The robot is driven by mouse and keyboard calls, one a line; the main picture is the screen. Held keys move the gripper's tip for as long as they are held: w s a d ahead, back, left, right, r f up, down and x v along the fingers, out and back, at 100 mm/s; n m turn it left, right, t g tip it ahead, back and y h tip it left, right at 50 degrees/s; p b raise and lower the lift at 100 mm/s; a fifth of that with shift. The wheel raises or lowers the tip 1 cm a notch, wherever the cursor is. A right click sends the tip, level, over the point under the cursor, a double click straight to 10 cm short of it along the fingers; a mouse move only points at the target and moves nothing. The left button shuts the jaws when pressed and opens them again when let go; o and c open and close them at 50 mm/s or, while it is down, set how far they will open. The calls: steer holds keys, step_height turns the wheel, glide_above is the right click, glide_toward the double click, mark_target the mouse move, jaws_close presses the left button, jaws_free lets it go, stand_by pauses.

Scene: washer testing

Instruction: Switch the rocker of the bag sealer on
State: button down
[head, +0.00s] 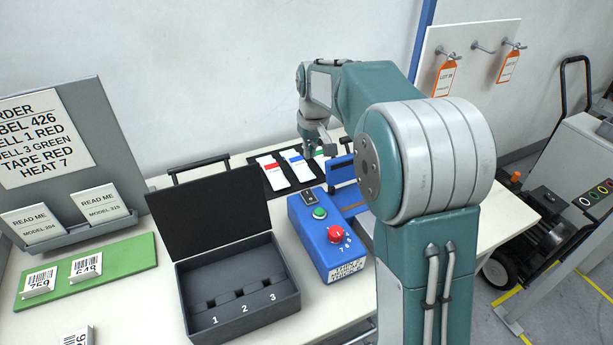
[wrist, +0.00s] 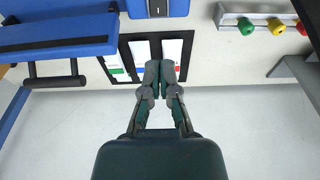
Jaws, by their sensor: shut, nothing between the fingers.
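The blue control box (head: 325,232) stands on the table in the middle of the head view. A black rocker (head: 309,197) sits at its far end, beyond a green button (head: 319,213) and a red knob (head: 335,233). I cannot tell its on or off position. In the wrist view, the box's end and dark rocker (wrist: 157,6) show at the top edge. The blue bag sealer (wrist: 60,36) shows at left there, and partly behind my arm in the head view (head: 343,190). My gripper (wrist: 160,68) is shut and empty, above the strips beyond the box, apart from the rocker.
Strips with red, blue and green ends (head: 285,172) lie on a black mat beyond the box. An open black case (head: 240,315) with a raised lid stands left of the box. Coloured knobs (wrist: 246,26) sit on a bar. A green mat (head: 110,262) lies at left.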

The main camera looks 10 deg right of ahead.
mark_target(308, 194)
steer(key=f, duration=0.4)
steer(key=w+f, duration=0.1)
steer(key=f, duration=0.4)
steer(key=w+f, duration=0.1)
steer(key=f, duration=0.3)
steer(key=shift+a+f, duration=0.1)
steer(key=shift+f, duration=0.15)
steer(key=shift+w, duration=0.1)
steer(key=shift+f, duration=0.35)
steer(key=shift+r, duration=0.1)
steer(key=shift+s+r, duration=0.3)
steer(key=shift+s, duration=0.4)
